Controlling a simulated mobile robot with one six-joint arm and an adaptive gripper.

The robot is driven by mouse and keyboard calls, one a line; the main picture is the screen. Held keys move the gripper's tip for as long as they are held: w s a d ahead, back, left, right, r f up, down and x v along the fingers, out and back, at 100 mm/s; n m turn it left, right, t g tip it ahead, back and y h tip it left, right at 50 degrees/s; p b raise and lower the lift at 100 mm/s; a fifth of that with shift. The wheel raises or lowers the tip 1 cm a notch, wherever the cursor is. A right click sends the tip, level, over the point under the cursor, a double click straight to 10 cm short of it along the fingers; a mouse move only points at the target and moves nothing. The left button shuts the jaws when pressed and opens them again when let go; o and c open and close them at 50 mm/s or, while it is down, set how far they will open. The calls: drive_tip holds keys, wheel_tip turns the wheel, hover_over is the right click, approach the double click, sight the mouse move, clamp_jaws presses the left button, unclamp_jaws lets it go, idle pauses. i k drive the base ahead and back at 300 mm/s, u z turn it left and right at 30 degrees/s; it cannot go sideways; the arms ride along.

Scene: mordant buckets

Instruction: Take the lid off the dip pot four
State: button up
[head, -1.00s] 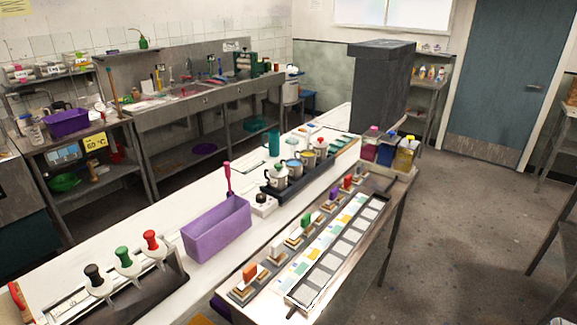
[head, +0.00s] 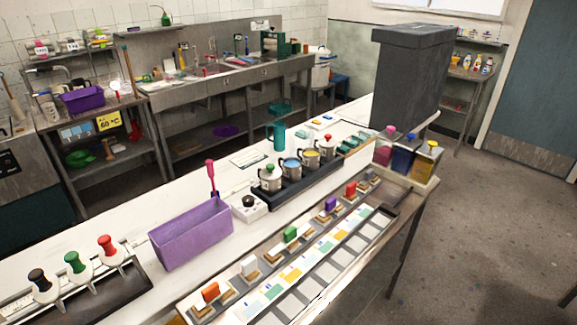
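Several dip pots stand in a row in a dark tray (head: 298,188) on the white bench. The near-left pot (head: 270,180) has a lid with a green knob. The two middle pots, one with blue contents (head: 291,168) and one with yellow contents (head: 309,160), look open. The far-right pot (head: 326,152) has a lid with a red knob (head: 328,139). I cannot read any number on the pots. My gripper is not in view.
A purple bin (head: 190,236) and a small white device with a black knob (head: 249,208) stand left of the tray. A teal jug (head: 278,135) is behind it. Coloured blocks and a swatch strip (head: 325,272) lie in front. Bare floor (head: 470,240) lies to the right.

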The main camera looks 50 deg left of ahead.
sight(269, 172)
drive_tip(key=z, duration=0.05)
drive_tip(key=i, duration=0.9)
drive_tip(key=u, duration=2.1)
